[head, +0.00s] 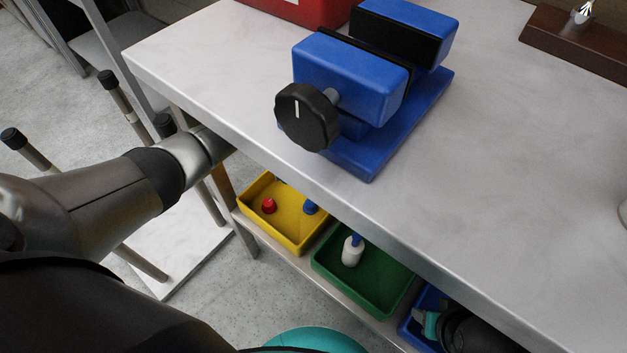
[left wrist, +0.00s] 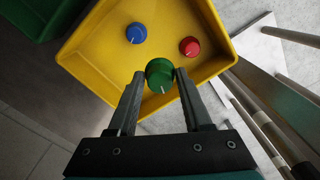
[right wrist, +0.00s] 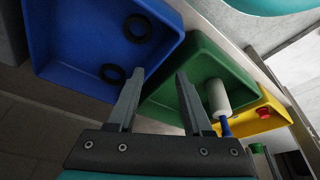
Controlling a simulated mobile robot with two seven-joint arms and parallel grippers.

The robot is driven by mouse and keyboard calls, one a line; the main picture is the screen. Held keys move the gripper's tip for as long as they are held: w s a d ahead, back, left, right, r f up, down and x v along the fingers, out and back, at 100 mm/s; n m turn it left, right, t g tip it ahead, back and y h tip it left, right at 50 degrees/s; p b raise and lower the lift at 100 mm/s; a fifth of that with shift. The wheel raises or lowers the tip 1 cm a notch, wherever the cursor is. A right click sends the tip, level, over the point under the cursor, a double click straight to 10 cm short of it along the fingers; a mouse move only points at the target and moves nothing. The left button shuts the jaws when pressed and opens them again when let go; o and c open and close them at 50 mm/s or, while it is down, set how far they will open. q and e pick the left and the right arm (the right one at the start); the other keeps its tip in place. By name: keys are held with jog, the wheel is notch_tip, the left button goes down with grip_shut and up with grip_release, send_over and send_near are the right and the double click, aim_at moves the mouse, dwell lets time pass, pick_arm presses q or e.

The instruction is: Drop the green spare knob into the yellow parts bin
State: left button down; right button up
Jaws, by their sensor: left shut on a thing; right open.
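The green knob (left wrist: 159,73) is held between the fingertips of my left gripper (left wrist: 157,78), which is shut on it. In the left wrist view it appears over the near part of the yellow bin (left wrist: 100,52); its height above the bin floor is hard to tell. The bin also shows in the head view (head: 288,228), on the shelf under the table. The left gripper is hidden under the tabletop in the head view. My right gripper (right wrist: 160,76) is open and empty over the edges of the blue and green bins.
The yellow bin holds a blue knob (left wrist: 136,33) and a red knob (left wrist: 190,46). The green bin (right wrist: 190,65) holds a white bottle (right wrist: 218,97) with a blue tip. The blue bin (right wrist: 75,50) holds black rings (right wrist: 138,28). A blue vise (head: 350,75) stands on the table (head: 480,180) above.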

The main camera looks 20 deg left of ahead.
pick_arm(q)
jog(key=shift+w+d+f, duration=0.15)
jog(key=shift+w+d, duration=0.2)
jog(key=shift+s+f+b, duration=0.1)
jog(key=shift+f+b, duration=0.3)
jog(key=shift+b, duration=0.15)
notch_tip(320, 180, down, 2)
jog(key=shift+b, duration=1.2)
jog(key=shift+f, duration=0.15)
pick_arm(e)
notch_tip(320, 180, up, 6)
jog(key=w+a+t, duration=0.1)
jog(key=w+t, duration=0.1)
pick_arm(q)
jog(key=shift+f+b, duration=0.6)
jog(key=shift+b, duration=0.3)
jog(key=shift+a+f+b, duration=0.1)
jog(key=shift+f+b, duration=0.6)
jog(key=shift+b, duration=0.2)
pick_arm(e)
jog(key=w+a+t+y, duration=0.3)
jog(key=w+a+t, duration=0.1)
jog(key=a, duration=0.3)
jog(key=shift+w+r+n+t+y, duration=0.2)
jog(key=shift+n+t+y, duration=0.15)
jog(key=shift+t, duration=0.55)
